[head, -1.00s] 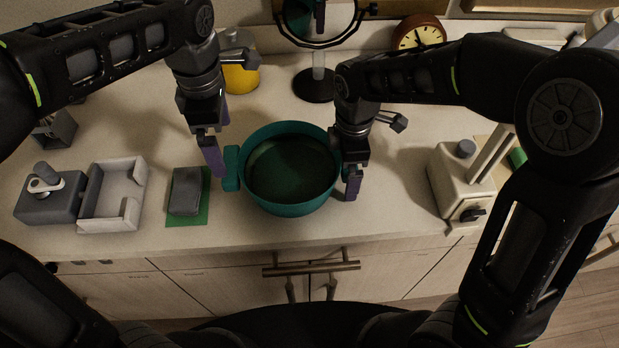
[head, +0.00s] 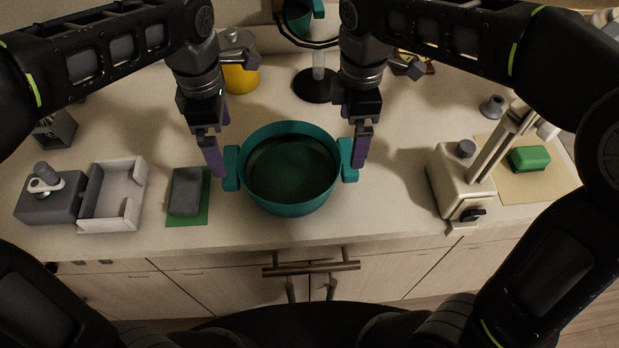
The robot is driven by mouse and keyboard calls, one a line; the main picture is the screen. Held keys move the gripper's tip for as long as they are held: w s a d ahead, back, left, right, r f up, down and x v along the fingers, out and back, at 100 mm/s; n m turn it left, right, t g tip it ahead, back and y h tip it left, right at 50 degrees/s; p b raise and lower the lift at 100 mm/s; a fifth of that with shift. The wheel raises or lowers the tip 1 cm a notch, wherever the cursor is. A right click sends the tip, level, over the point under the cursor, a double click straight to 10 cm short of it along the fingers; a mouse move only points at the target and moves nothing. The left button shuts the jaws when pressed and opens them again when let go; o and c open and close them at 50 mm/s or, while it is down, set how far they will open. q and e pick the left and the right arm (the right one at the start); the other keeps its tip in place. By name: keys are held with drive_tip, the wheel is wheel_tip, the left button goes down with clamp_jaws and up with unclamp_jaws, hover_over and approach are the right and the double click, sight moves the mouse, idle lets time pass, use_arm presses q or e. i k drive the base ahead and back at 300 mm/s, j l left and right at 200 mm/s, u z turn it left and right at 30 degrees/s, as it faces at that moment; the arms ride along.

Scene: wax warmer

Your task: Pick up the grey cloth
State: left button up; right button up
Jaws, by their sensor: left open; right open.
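The grey cloth (head: 185,190) is a small folded grey block lying on a green mat (head: 201,216) on the counter, left of the teal pot. My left gripper (head: 220,150) is open and empty beside the pot's left handle, to the right of and above the cloth. My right gripper (head: 361,150) is open and empty beside the pot's right handle. Whether either fingertip touches a handle, I cannot tell.
The teal pot (head: 290,209) stands between my grippers. A white tray (head: 113,192) and a grey device (head: 50,203) are at the left. A cream device (head: 460,185) and a green block (head: 529,158) are at the right. A yellow container (head: 240,75) and mirror stand (head: 316,86) are behind.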

sight(186, 195)
drive_tip(key=k, duration=1)
